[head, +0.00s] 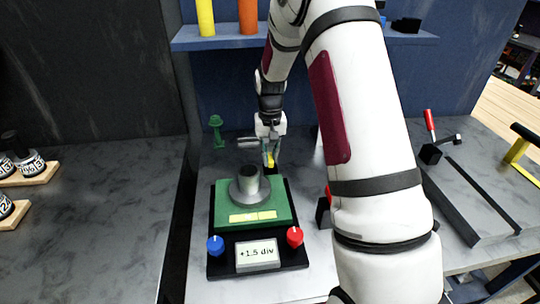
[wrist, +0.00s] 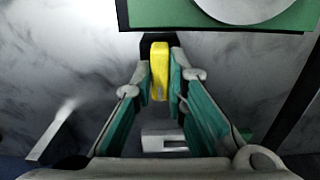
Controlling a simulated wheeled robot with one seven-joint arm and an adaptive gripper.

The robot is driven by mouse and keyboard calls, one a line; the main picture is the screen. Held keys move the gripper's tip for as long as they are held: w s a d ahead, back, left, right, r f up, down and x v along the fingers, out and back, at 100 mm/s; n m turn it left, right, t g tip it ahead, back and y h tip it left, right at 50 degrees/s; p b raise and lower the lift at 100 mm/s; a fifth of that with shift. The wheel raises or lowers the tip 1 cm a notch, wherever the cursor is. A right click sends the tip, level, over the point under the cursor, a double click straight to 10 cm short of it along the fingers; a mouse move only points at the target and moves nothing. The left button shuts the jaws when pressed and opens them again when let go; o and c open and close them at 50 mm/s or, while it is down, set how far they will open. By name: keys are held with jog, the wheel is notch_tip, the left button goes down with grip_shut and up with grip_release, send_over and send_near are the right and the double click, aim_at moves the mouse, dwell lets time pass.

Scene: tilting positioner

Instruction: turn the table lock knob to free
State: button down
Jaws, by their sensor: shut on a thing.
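A yellow knob (wrist: 159,68) stands on a small black mount at the back edge of the positioner. No label on it can be read. My gripper (head: 268,150) reaches down behind the green table, and its two fingers close on the knob's sides. In the wrist view the knob lies between the teal finger pads. In the head view only a bit of yellow shows between the fingers. The tilting positioner has a green table (head: 221,205) on a black base, with a grey cylinder (head: 249,179) on top. Its display (head: 257,254) reads +1.5 div.
A blue knob (head: 215,245) and a red knob (head: 295,237) sit at the base's front corners. A green post (head: 216,130) stands behind at left. A blue shelf (head: 210,40) carries yellow and orange cylinders. A red-handled tool (head: 430,122) lies right. My arm hides the middle right.

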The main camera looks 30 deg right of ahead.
aim_at(270, 157)
dwell(0.4)
jog(key=c, duration=1.6)
grip_release()
notch_tip(270, 157, up, 12)
